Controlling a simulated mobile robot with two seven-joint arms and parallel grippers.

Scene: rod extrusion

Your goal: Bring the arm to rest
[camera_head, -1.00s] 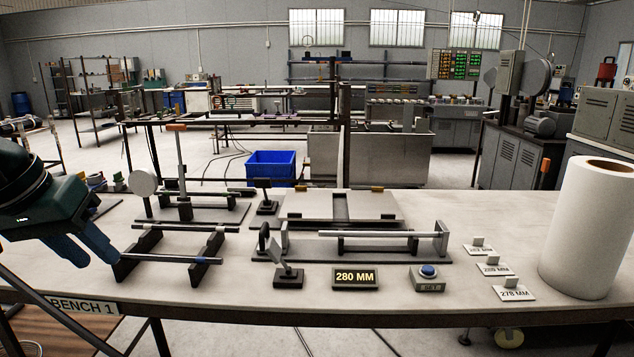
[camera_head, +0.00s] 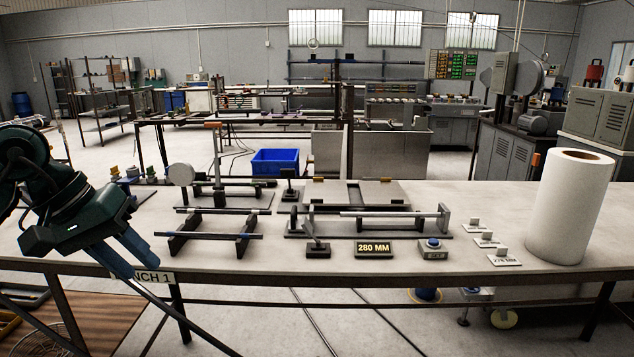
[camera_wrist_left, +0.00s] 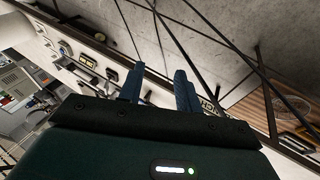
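My left gripper (camera_head: 140,268) hangs in front of the bench's front left edge in the head view, blue fingers pointing down and right. In the left wrist view its two fingers (camera_wrist_left: 158,85) stand apart with nothing between them. It is open and clear of the rods. A rod (camera_head: 222,235) lies across the dark rack (camera_head: 178,243) on the bench (camera_head: 100,240). A light rod (camera_head: 385,214) lies in the gauge fixture beside it. My right gripper is not in view.
A display reading 280 MM (camera_head: 374,249), a blue button box (camera_head: 433,247) and label cards (camera_head: 503,258) stand along the bench. A large white roll (camera_head: 568,210) stands at right. A thin dark bar (camera_head: 190,318) runs down below the gripper.

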